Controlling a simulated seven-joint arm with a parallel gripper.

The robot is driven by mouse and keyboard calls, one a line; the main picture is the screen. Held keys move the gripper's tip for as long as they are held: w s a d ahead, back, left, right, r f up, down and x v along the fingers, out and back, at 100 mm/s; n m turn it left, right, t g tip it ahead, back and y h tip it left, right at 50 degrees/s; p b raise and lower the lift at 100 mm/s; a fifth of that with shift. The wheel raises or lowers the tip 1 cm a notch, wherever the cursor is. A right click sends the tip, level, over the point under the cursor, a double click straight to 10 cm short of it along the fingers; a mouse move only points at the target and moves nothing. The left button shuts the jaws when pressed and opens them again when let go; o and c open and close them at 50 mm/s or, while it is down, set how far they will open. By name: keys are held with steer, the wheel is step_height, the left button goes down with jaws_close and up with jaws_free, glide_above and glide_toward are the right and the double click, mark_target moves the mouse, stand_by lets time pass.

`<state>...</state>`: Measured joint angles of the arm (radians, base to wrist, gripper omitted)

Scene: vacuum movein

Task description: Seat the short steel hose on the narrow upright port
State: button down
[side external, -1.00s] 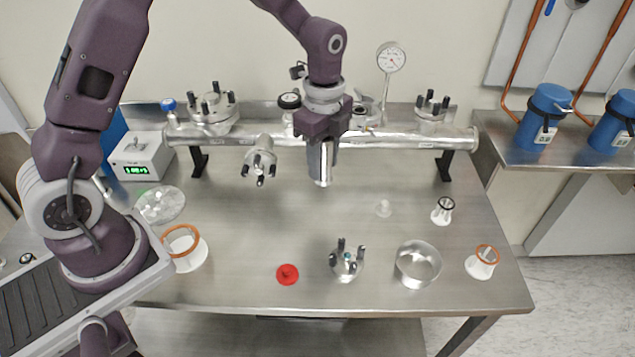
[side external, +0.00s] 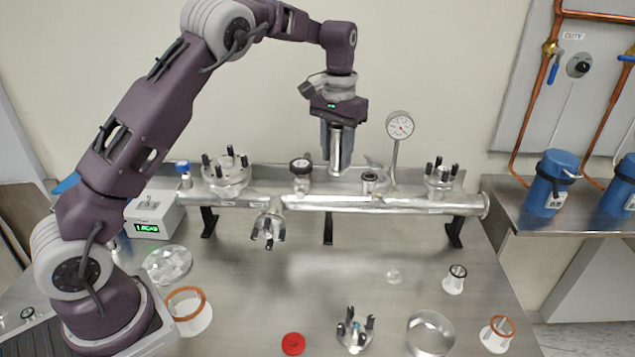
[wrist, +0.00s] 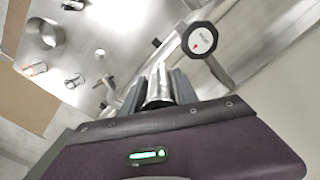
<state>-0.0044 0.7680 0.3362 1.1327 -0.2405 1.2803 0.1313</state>
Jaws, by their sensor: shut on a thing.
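The short steel hose (side external: 341,158) is a shiny metal tube hanging roughly upright from my gripper (side external: 338,146), which is shut on it. It also shows between the fingers in the wrist view (wrist: 160,84). In the side view the hose's lower end is near the top of the horizontal steel manifold (side external: 400,202). What looks like the narrow upright port (side external: 370,180) stands on the manifold, a little right of the hose. The hose and port appear apart; their depth offset is hard to judge.
A dial gauge (side external: 400,126) rises on the right. Clamped flanges (side external: 226,175) (side external: 441,180) flank the manifold. Loose parts lie on the front table.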

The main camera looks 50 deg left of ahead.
steer(key=shift+w+d+r+m, duration=0.35)
steer(key=shift+w+d, duration=0.45)
steer(key=shift+w, duration=0.15)
steer(key=shift+w+d+r+m, duration=0.3)
steer(key=shift+w+d+m, duration=0.1)
steer(key=shift+w+d, duration=0.5)
steer(key=shift+w+d+r+m, duration=0.35)
steer(key=shift+w+d, duration=0.4)
steer(key=shift+w, duration=0.25)
steer(key=shift+d+f, duration=0.1)
steer(key=shift+f, duration=0.85)
steer(key=shift+f, duration=0.55)
steer(key=c, duration=0.9)
jaws_free()
steer(key=shift+o, duration=0.2)
